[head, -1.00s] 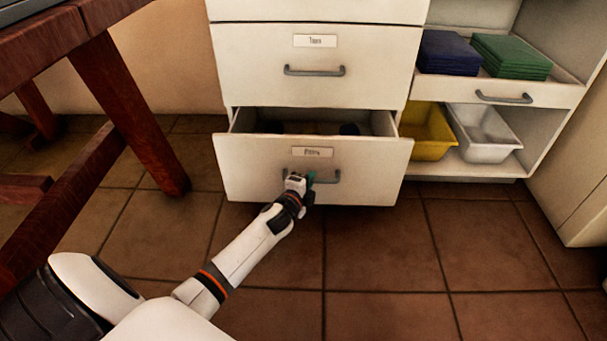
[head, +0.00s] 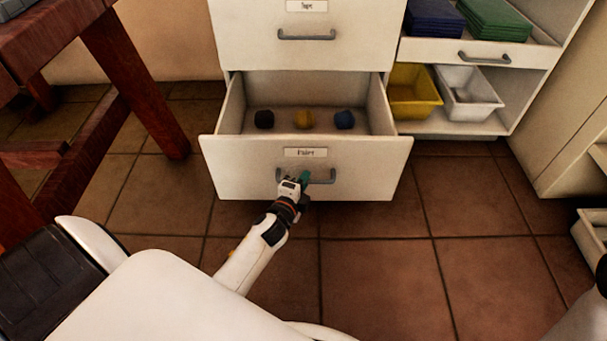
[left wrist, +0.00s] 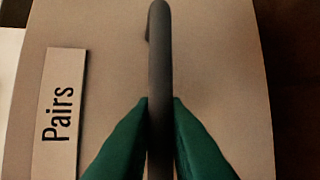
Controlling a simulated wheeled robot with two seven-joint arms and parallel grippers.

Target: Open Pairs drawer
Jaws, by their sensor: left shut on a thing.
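The Pairs drawer (head: 235,165) is the bottom drawer of the white cabinet and stands well pulled out. Inside it lie a black ball-like item (head: 264,119), a yellow one (head: 303,119) and a blue one (head: 344,120). My left gripper (head: 304,181) is at the drawer's grey handle (head: 325,181). In the left wrist view its green fingertips (left wrist: 160,125) close on both sides of the handle bar (left wrist: 160,60), beside the label "Pairs" (left wrist: 62,115). My right gripper is not in view.
A closed drawer (head: 250,45) is above. To the right, a shelf holds blue (head: 433,18) and green (head: 494,20) stacks, with yellow (head: 415,92) and white bins (head: 468,95) below. A dark red wooden table leg (head: 140,85) stands left.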

